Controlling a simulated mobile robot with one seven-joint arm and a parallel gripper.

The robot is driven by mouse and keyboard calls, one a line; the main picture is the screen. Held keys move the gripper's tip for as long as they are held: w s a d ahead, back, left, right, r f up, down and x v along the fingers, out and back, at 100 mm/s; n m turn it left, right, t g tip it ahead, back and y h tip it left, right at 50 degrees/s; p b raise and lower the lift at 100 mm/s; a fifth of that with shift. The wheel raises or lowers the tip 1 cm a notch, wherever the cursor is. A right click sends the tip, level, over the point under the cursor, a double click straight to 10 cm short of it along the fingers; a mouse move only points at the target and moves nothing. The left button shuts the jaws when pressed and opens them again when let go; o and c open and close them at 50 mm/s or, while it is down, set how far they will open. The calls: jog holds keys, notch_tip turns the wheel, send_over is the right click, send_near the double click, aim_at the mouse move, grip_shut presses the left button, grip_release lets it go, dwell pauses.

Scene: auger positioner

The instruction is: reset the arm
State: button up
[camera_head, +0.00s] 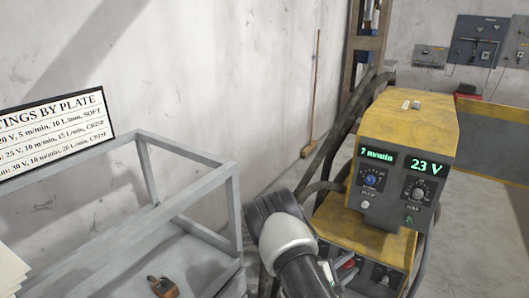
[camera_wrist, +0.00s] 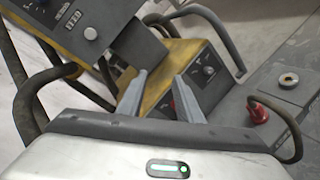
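Beyond the fingers is the lower yellow unit of the welding machine (camera_wrist: 178,62). The welding machine (camera_head: 408,125) shows green displays reading 7 m/min and 23 V in the head view, with knobs below them.
A grey metal frame (camera_head: 188,153) stands at the left, with a small orange-brown object (camera_head: 162,287) inside. A settings sign (camera_head: 50,130) is behind it. Thick dark hoses (camera_head: 345,130) run beside the machine. A red connector (camera_wrist: 258,112) with a cable sits right of my fingers.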

jog(key=s+d+r+m+g+p, duration=0.15)
jog(key=s+r+m+g, duration=0.4)
jog(key=r, duration=0.75)
jog(key=s+d+r+m+g+p, duration=0.15)
jog(key=s+r+m+g, duration=0.4)
jog(key=r, duration=0.75)
jog(key=s+a+r+m+t+y+p, duration=0.2)
jog(key=s+a+r+m+t+y, duration=0.2)
jog(key=s+a+r+y, duration=0.8)
jog(key=s+a+r+t, duration=0.2)
jog(key=s+a+r, duration=0.3)
jog(key=s+a, duration=0.1)
jog(key=shift+r+t, duration=0.3)
jog(key=shift+r, duration=0.05)
jog(key=shift+s, duration=0.1)
